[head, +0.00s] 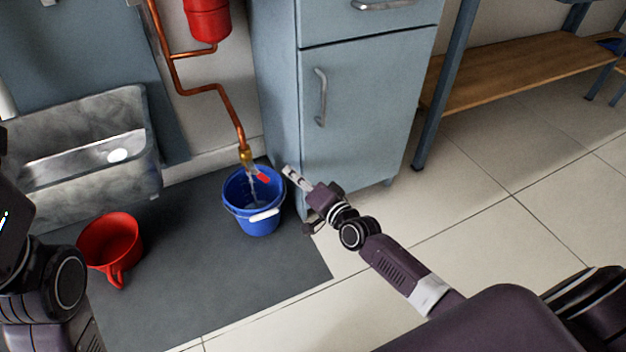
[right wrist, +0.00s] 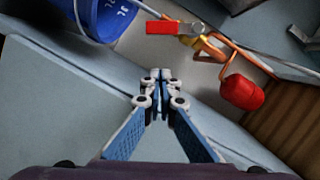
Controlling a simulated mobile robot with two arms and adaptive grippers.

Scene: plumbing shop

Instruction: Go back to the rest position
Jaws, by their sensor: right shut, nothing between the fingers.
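My right gripper (head: 290,172) is shut and empty. In the head view it appears just right of the blue bucket (head: 237,205), in front of the grey-blue cabinet. The right wrist view shows its closed fingertips (right wrist: 160,76) with nothing between them. Of my left arm, only dark links show at the left edge; its gripper is out of view. The bucket stands on the dark mat under a brass tap (head: 246,157) with a red lever (head: 263,177). A pale streak like running water drops from the tap into the bucket.
A red jug (head: 111,242) stands on the dark mat (head: 215,285). A metal sink (head: 80,185) is behind it. The cabinet (head: 375,105) stands close behind my right gripper. A bench with a wooden shelf (head: 520,72) is at right. The tiled floor (head: 490,235) in front is clear.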

